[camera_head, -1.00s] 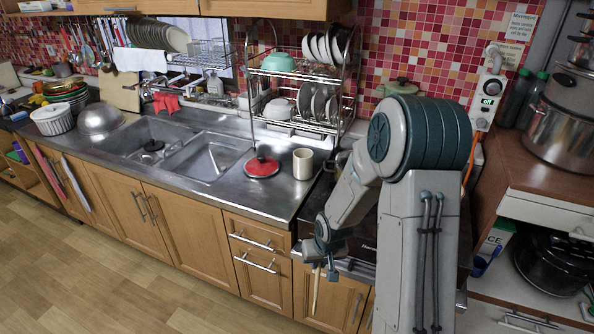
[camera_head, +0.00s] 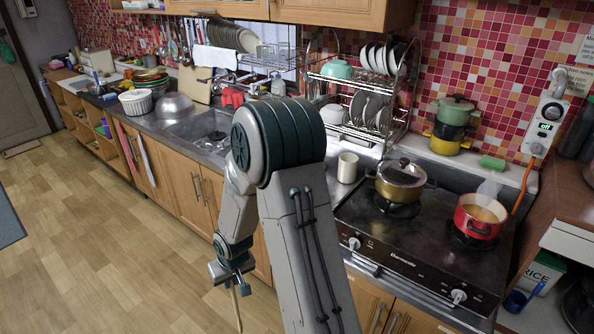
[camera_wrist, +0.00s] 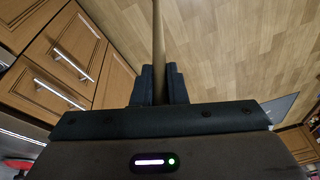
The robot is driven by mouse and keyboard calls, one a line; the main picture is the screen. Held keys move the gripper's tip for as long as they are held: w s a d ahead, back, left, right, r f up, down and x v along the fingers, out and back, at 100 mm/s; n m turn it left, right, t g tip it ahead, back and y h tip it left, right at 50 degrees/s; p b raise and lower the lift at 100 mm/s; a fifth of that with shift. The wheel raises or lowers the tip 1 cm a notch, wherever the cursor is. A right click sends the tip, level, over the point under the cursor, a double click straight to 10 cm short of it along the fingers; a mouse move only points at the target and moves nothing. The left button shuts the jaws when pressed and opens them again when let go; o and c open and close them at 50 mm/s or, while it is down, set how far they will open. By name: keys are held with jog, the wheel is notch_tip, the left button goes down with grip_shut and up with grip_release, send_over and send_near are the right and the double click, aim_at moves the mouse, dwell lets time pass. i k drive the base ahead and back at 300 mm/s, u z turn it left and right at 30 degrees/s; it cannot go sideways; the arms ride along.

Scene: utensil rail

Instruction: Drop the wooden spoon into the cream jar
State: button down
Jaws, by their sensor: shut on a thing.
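The cream jar (camera_head: 347,167) stands upright on the steel counter, left of the stove, and its mouth faces up. My gripper (camera_head: 235,284) is low in front of the cabinets, left of and below the jar and well apart from it. It is shut on the wooden spoon (camera_head: 238,312), which hangs down as a thin pale stick. In the wrist view the spoon (camera_wrist: 158,38) runs up from between the two dark fingers (camera_wrist: 158,88). The spoon's far end is out of the wrist frame.
A gold lidded pot (camera_head: 400,182) and a steaming red pot (camera_head: 480,215) stand on the black stove (camera_head: 415,240). A dish rack (camera_head: 365,98) stands behind the jar. My arm hides part of the counter and sink. The wooden floor (camera_head: 100,240) at the left is clear.

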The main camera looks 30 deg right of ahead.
aim_at(348, 169)
jog(key=u, duration=0.9)
jog(key=i, duration=1.4)
jog(key=z, duration=3.5)
